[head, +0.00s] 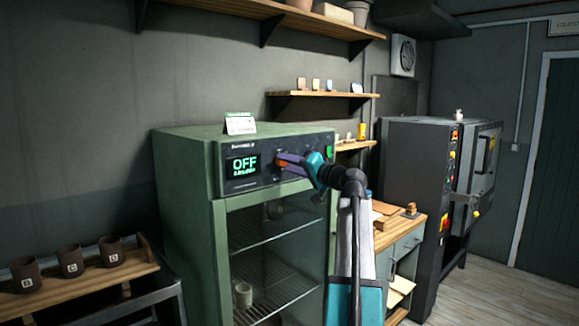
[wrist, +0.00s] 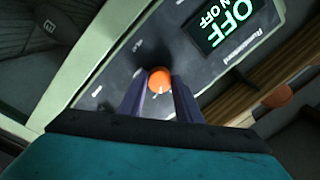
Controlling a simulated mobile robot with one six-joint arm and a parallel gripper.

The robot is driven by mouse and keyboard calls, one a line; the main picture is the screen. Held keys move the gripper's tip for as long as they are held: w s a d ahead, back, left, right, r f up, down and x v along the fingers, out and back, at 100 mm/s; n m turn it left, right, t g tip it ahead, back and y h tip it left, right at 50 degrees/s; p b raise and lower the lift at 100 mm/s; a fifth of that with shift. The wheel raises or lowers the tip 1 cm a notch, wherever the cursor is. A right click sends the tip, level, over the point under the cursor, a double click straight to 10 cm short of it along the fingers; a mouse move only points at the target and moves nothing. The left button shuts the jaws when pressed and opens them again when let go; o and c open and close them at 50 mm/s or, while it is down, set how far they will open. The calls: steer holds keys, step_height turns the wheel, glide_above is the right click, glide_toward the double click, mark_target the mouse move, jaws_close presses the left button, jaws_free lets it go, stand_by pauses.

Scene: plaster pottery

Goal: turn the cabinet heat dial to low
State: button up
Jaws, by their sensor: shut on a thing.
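The green cabinet (head: 180,190) stands in the middle of the head view, with a dark control panel (head: 236,182) across its top front. Its display (head: 244,163) reads OFF in green, with a smaller line below. The orange heat dial (wrist: 159,78) shows clearly in the wrist view, with a pale pointer mark on its face. My gripper (wrist: 158,88) is shut on the dial, one purple finger on each side. In the head view my gripper (head: 285,162) reaches the panel from the right and hides most of the dial. The small labels around the dial are too blurred to read.
A small white card (head: 240,125) stands on the cabinet top. A bench with dark mugs (head: 70,261) is at the left. A wooden-topped side unit (head: 398,225) and a dark kiln (head: 412,180) stand at the right. Shelves hang above. A mug (head: 243,295) sits inside the cabinet.

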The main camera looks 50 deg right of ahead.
steer(key=shift+m, duration=1.1)
steer(key=o, duration=1)
steer(key=shift+o, duration=0.2)
steer(key=s+b, duration=0.3)
steer(key=s, duration=1)
steer(key=shift+s+a+f, duration=0.2)
steer(key=shift+s+f, duration=0.2)
steer(key=shift+f, duration=0.05)
